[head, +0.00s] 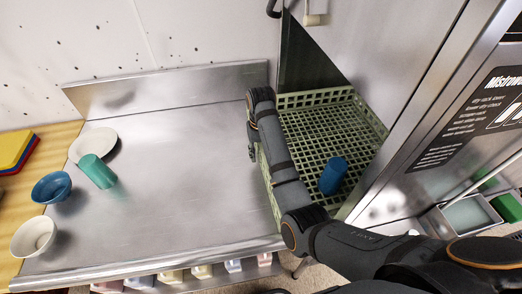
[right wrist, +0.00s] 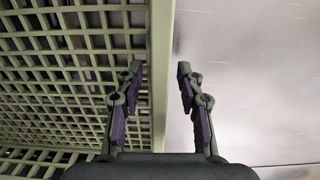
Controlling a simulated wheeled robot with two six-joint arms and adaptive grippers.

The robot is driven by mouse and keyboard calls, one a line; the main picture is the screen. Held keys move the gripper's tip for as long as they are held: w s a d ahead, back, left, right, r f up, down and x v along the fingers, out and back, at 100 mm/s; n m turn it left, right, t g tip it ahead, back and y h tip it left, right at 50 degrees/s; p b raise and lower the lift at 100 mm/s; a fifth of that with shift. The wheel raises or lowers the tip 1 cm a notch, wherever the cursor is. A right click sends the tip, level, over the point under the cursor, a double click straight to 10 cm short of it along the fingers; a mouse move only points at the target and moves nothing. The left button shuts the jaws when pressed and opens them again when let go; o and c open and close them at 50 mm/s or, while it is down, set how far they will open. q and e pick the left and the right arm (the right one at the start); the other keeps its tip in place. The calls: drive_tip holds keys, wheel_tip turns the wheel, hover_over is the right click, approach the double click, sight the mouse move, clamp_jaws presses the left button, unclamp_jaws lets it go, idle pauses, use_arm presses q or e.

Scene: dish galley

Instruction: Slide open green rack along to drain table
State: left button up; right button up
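The green rack (head: 310,100) is an open lattice tray at the right end of the steel drain table (head: 180,200), partly inside the steel machine's opening. My right arm crosses over the rack's left side and hides part of that edge. My right gripper (head: 252,154) points down at the rack's left wall. In the right wrist view, my right gripper (right wrist: 160,68) is open, one finger over the lattice and one over the steel, with the rack's rim (right wrist: 160,100) between them. Contact cannot be told. My left gripper is not in view.
The table's middle is clear. A raised steel backsplash (head: 170,86) runs behind.

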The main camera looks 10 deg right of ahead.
drive_tip(key=shift+f, duration=0.3)
clamp_jaws()
idle(0.4)
